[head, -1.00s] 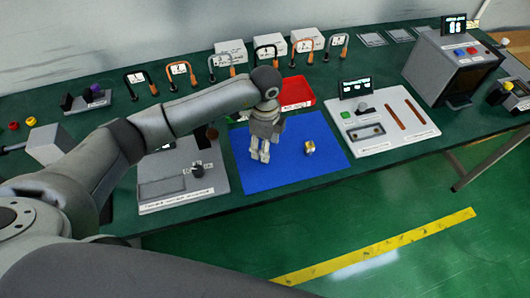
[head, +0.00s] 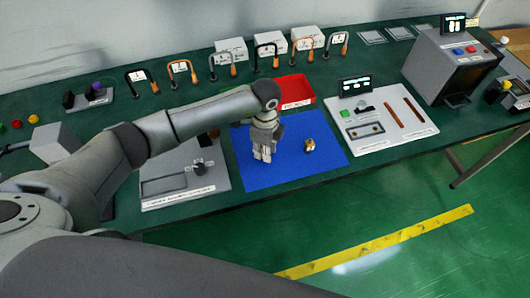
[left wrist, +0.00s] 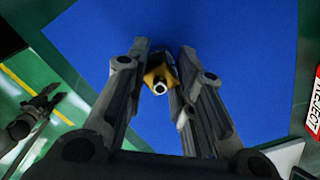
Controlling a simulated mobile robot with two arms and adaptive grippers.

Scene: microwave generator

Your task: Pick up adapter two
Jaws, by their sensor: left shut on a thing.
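My left gripper (head: 263,154) points down over the blue mat (head: 318,170). In the left wrist view my left gripper (left wrist: 165,65) has its fingers closed around a small yellow-gold adapter (left wrist: 159,78) with a dark and white end. The fingers hide part of it, and its number cannot be read. In the head view the gripper hides it. A second small gold and silver piece (head: 309,145) stands on the mat to the right, apart from the gripper. My right gripper (left wrist: 54,97) shows at the left edge of the left wrist view, fingers apart and empty, above the floor.
A red tray (head: 297,89) lies behind the mat. A grey fixture (head: 180,183) stands left of the mat and a white panel (head: 380,140) right of it. Several clamp-like hooks and white boxes (head: 231,47) line the back. The mat's front is clear.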

